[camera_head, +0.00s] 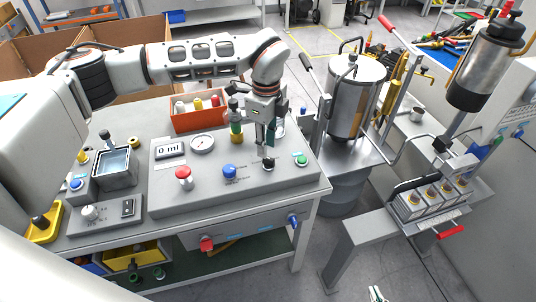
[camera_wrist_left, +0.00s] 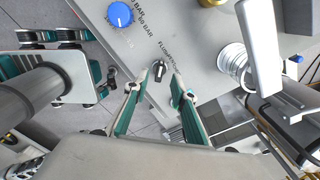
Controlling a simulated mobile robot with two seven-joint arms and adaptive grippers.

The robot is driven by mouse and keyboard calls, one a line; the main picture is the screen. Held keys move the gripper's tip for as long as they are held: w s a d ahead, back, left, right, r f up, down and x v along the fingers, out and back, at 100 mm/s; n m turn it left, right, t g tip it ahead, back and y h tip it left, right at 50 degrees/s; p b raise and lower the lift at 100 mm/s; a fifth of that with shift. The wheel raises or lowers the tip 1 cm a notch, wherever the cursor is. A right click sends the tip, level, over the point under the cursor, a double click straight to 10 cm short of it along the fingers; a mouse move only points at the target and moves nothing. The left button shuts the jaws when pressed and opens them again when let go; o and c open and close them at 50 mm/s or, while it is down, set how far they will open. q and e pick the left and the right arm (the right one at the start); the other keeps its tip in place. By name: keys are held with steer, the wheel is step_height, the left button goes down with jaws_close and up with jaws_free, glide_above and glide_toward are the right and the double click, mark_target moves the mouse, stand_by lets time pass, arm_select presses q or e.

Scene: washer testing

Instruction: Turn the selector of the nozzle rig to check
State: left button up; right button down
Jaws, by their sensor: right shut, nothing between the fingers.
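The nozzle rig (camera_head: 215,190) is a grey panel on the bench with a display reading 0 ml and a round gauge. Its selector (camera_head: 268,164) is a small black knob at the right of the panel, partly hidden by my gripper; it also shows with a pale pointer in the left wrist view (camera_wrist_left: 160,69). Printing beside it includes "FLUSH"; the other words are hard to read. My left gripper (camera_head: 268,150) points down over the selector. Its fingers are apart, either side of the knob in the left wrist view (camera_wrist_left: 163,85), with no clear contact. My right gripper (camera_head: 376,294) shows only its tip, shut, at the bottom edge.
A red knob (camera_head: 184,174), a blue knob (camera_head: 229,171) and a green button (camera_head: 301,160) sit on the same panel. An orange bin (camera_head: 190,124) stands behind it. A steel tank (camera_head: 357,95) stands right of the bench. The floor right of the bench is partly clear.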

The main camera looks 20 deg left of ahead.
mark_target(269, 161)
arm_select(q)
steer(key=shift+f, duration=2.5)
jaws_close()
